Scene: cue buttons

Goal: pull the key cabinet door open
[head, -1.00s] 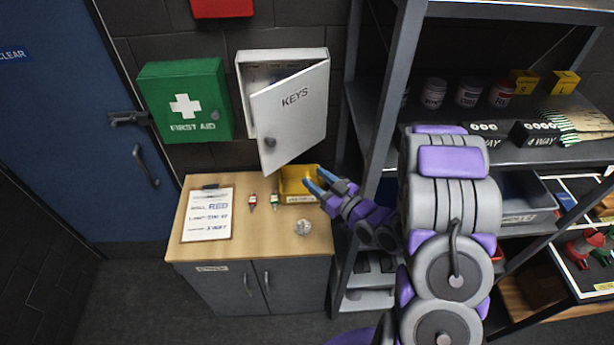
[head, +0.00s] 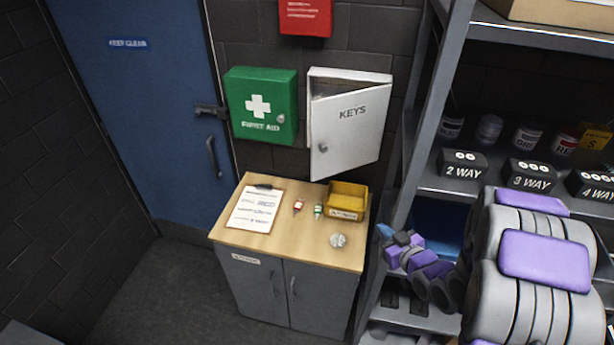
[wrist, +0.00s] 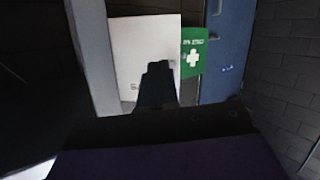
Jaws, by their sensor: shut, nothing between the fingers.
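The white key cabinet (head: 350,74) hangs on the wall, right of the green first aid box. Its door (head: 352,125), marked KEYS, stands ajar, with its free edge on the left and a narrow gap there. A small round grey knob (head: 322,148) sits low near that edge. My gripper (head: 386,233) is shut and empty, below and right of the door, apart from it, by the shelf post. In the upside-down wrist view, my gripper's dark shape (wrist: 157,82) overlaps the white door (wrist: 138,45). The knob is not clear there.
A low cupboard (head: 250,240) stands below, bearing a clipboard (head: 257,208), two small tagged items, a yellow bin (head: 346,202) and a clear round object (head: 338,240). The shelf post (head: 425,120) rises close right of the cabinet. Floor is free before the blue door (head: 165,110).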

